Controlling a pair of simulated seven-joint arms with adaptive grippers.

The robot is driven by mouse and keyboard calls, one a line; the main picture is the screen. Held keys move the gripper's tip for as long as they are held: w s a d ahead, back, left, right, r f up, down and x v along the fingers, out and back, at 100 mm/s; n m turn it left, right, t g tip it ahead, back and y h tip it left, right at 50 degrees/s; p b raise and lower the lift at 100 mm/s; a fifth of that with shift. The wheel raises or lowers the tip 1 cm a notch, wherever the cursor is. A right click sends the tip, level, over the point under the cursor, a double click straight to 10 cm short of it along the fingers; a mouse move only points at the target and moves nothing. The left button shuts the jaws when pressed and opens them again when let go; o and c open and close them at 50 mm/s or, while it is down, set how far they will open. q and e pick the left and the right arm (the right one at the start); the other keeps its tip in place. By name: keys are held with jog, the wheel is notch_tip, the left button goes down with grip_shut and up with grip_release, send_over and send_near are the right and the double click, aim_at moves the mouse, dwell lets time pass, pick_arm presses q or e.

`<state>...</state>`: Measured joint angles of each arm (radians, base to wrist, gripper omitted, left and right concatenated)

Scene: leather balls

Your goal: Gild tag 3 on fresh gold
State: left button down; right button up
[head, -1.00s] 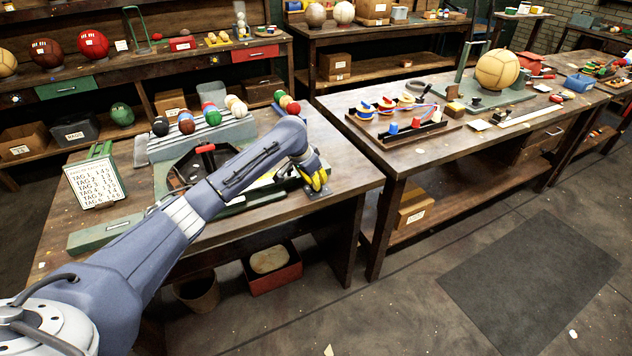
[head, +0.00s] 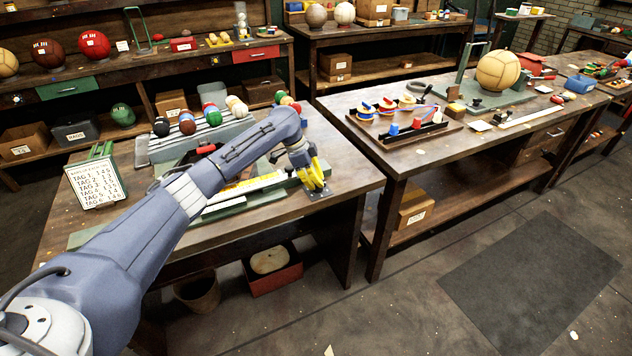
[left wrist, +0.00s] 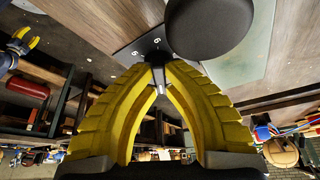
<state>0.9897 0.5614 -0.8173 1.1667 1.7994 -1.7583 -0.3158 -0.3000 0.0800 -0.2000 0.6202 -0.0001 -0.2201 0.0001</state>
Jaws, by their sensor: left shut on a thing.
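My left gripper (head: 313,180) has yellow fingers pointing down at the right end of the near bench, at a small dark plate (head: 318,193). In the left wrist view its fingertips (left wrist: 158,68) meet on a thin grey piece (left wrist: 160,88); what it belongs to is mostly hidden. The dark plate, marked with 6s, lies just beyond the tips (left wrist: 140,48). A yellow strip (head: 262,184) lies on the bench left of the gripper. A white tag list (head: 97,183) stands at the left. A small yellow-fingered gripper, apparently my right one (left wrist: 22,40), shows at the left wrist view's edge.
A black round knob (left wrist: 210,25) is close beyond the fingers in the left wrist view. Several coloured balls (head: 186,123) sit on a rack behind my arm. A second bench (head: 385,150) stands to the right across a narrow gap. A red box (head: 275,278) is below.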

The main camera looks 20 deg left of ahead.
pick_arm(q)
jog(key=shift+f, duration=0.1)
dwell(0.4)
jog(key=c, duration=1.5)
grip_release()
jog(key=shift+o, duration=0.2)
